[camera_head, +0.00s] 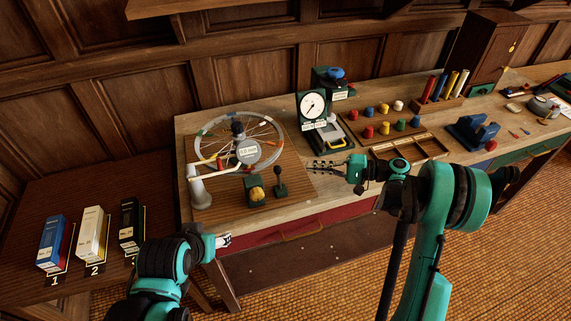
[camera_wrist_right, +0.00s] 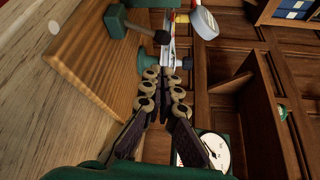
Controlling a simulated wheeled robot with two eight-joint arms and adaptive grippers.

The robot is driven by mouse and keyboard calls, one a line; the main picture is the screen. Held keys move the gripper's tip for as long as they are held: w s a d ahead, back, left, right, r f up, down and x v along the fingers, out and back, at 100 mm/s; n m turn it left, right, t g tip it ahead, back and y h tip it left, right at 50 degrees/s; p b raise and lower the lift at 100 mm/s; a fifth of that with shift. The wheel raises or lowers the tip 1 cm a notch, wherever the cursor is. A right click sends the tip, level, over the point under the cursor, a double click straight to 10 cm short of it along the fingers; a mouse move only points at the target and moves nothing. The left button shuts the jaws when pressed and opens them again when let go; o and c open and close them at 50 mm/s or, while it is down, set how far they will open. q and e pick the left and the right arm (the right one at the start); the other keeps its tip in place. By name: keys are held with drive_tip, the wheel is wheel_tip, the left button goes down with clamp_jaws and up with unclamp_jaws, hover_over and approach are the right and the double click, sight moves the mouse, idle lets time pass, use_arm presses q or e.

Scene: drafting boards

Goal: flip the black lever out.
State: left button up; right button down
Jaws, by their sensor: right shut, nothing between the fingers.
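The black lever (camera_head: 280,182) stands roughly upright on the wooden board in the head view, just right of a green box with a yellow knob (camera_head: 256,194). In the right wrist view its dark round knob (camera_wrist_right: 162,37) shows beyond the fingertips. My right gripper (camera_head: 312,165) is shut and empty, to the right of the lever and apart from it, its fingers pointing left. Its fingers also show in the right wrist view (camera_wrist_right: 166,80). My left gripper (camera_head: 224,240) is low at the bench's front edge; its jaws are too small to read.
A spoked wheel (camera_head: 213,128) and a white crank arm (camera_head: 201,195) sit behind and left of the lever. A dial gauge (camera_head: 313,105) stands behind my right gripper. Colored pegs (camera_head: 384,128) lie further right. Numbered boxes (camera_head: 91,233) stand on the left table.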

sight(280, 169)
drive_tip(key=b+x, duration=0.2)
drive_tip(key=x, duration=0.6)
drive_tip(key=shift+a+f, duration=0.1)
drive_tip(key=shift+a, duration=0.15)
drive_tip(key=shift+x, duration=0.8)
drive_tip(key=shift+s+d+r+n+y+b, duration=0.1)
drive_tip(key=shift+s+r+n+y+b, duration=0.2)
drive_tip(key=shift+n+b, duration=0.2)
drive_tip(key=shift+s, duration=0.1)
drive_tip(key=shift+s+d+r, duration=0.15)
drive_tip(key=shift+s+r, duration=0.05)
drive_tip(key=shift+s, duration=0.1)
drive_tip(key=shift+s+d+r+b, duration=0.15)
drive_tip(key=shift+s+b, duration=0.1)
drive_tip(key=shift+s, duration=0.2)
drive_tip(key=shift+s+d+r+b, duration=0.15)
drive_tip(key=shift+s+b, duration=0.1)
drive_tip(key=shift+s, duration=0.2)
drive_tip(key=shift+s+d+f+b, duration=0.1)
drive_tip(key=shift+s+d+b, duration=0.15)
drive_tip(key=shift+s, duration=0.4)
drive_tip(key=shift+s+d+b, duration=0.15)
drive_tip(key=shift+s+b, duration=0.1)
drive_tip(key=shift+s, duration=0.55)
drive_tip(key=shift+s+f, duration=0.15)
